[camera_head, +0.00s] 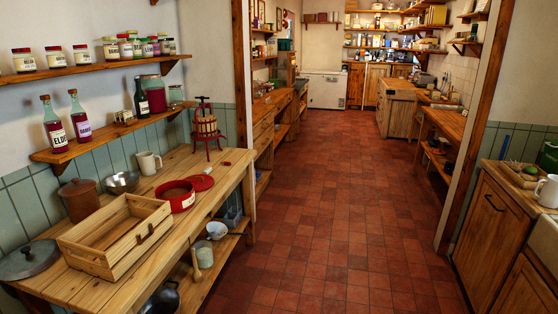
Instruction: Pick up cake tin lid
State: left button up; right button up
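A round red lid (201,183) lies flat on the wooden table at the left. It is just behind and right of an open round red tin (177,196), which appears to be the cake tin. The lid looks close against the tin's rim; I cannot tell if they touch. A grey metal lid (28,259) also lies near the table's front left corner. Neither of my grippers is in view.
The wooden table (233,170) also holds a wooden crate (120,236), a brown pot (78,199), a metal bowl (122,182), a white mug (148,163) and a small red press (207,126). Shelves with jars and bottles hang above. The tiled floor (330,220) is clear.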

aim_at(201, 183)
jog(key=i+l, duration=0.1)
jog(key=i, duration=1.6)
jog(key=l+z, duration=0.05)
jog(key=l, duration=0.05)
